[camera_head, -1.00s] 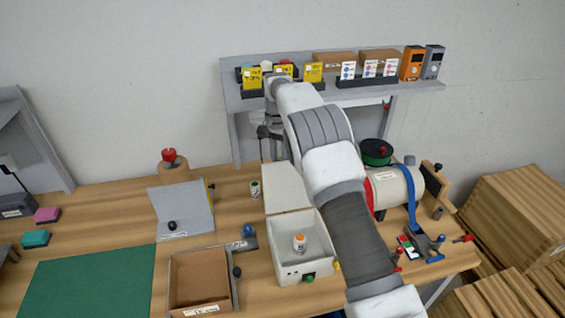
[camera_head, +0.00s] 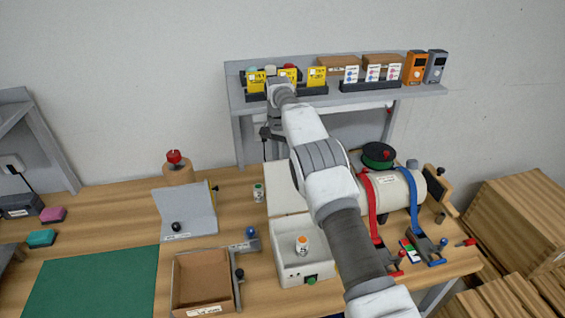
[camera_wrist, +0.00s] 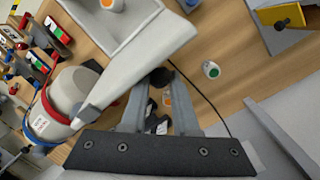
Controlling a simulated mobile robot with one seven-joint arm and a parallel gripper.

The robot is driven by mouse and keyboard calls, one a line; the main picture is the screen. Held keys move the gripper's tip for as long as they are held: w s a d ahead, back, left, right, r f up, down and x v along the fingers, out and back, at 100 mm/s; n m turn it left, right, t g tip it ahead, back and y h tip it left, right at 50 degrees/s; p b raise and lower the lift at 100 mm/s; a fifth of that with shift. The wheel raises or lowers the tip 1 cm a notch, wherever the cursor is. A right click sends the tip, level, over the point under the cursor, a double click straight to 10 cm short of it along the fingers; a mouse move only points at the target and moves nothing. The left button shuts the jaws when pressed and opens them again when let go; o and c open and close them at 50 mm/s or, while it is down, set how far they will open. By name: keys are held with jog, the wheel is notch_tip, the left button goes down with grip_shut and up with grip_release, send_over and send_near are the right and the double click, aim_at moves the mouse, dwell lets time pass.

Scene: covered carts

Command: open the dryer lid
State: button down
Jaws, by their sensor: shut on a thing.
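The dryer (camera_head: 290,268) is a white open-topped box on the bench, with a green button on its front. A small white bottle with an orange cap (camera_head: 302,244) stands inside. Its lid (camera_head: 286,198) is swung up at the back, leaving the box open; the arm partly covers it. In the wrist view the lid (camera_wrist: 150,52) shows as a pale panel beyond my fingers. My gripper (camera_wrist: 160,105) is shut on a dark round knob (camera_wrist: 160,77) at the lid's edge. In the head view my gripper (camera_head: 268,133) is behind the lid, below the shelf.
A shelf (camera_head: 310,101) with boxes and yellow cards spans the back. A white drum (camera_head: 395,187) with red and blue straps stands right of the arm. A small green-topped bottle (camera_head: 258,192) stands left of the lid. A cardboard box (camera_head: 203,282) is in front left.

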jog(key=shift+a+f, duration=0.25)
jog(key=shift+a, duration=0.25)
jog(key=c, duration=1)
grip_release()
jog(key=o, duration=0.4)
jog(key=shift+w+a+f, duration=0.15)
jog(key=shift+w+f, duration=0.05)
jog(key=shift+w, duration=0.1)
jog(key=shift+r, duration=0.15)
jog(key=shift+s+d+r, duration=0.1)
jog(key=shift+d+r, duration=0.05)
jog(key=shift+d, duration=0.2)
